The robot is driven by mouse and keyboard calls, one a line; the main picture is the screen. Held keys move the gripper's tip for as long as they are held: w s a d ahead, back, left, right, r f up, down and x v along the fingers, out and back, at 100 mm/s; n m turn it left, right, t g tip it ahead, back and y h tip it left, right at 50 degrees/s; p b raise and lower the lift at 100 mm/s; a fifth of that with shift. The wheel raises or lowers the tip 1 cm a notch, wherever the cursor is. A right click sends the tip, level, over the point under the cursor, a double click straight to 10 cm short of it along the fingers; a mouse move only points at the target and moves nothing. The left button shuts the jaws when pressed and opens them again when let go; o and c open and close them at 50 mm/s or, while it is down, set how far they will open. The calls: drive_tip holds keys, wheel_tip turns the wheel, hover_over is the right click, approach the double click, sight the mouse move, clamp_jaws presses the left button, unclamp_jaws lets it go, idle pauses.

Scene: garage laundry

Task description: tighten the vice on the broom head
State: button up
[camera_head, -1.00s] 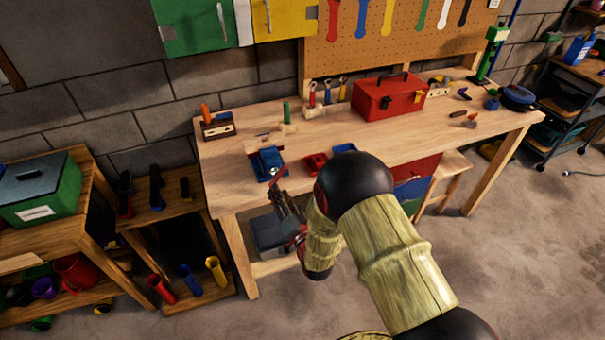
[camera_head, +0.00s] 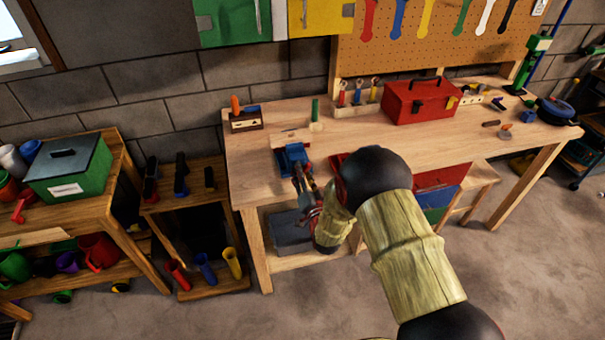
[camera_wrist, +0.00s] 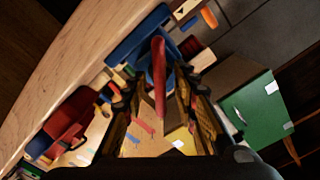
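The blue vice (camera_head: 295,158) sits at the front left edge of the wooden workbench (camera_head: 400,150). It also shows in the wrist view (camera_wrist: 128,38). A pale wooden piece (camera_head: 289,138), seemingly the broom head, lies at the vice's top; its bristles are not clear. The vice's red handle (camera_wrist: 160,75) points toward the wrist camera. My gripper (camera_head: 302,172) is just in front of the vice at the bench edge. In the wrist view my gripper (camera_wrist: 156,82) is open, with a finger on each side of the handle. Contact with the handle cannot be told.
A red toolbox (camera_head: 420,100) and a rack of small tools (camera_head: 358,108) stand at the bench's back. A block with an orange-handled tool (camera_head: 246,120) is at the left. A shelf with a green box (camera_head: 68,170) stands left. My arm hides part of the bench front.

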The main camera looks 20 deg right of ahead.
drive_tip(key=shift+c, duration=0.5)
clamp_jaws()
drive_tip(key=shift+f, duration=0.1)
drive_tip(key=m+b, duration=0.2)
drive_tip(key=shift+d+f+m+b, duration=0.1)
drive_tip(key=shift+f+m+b, duration=0.05)
drive_tip(key=shift+m+b, duration=0.55)
drive_tip(key=shift+m, duration=0.5)
drive_tip(key=shift+o, duration=0.5)
unclamp_jaws()
drive_tip(key=shift+s, duration=0.1)
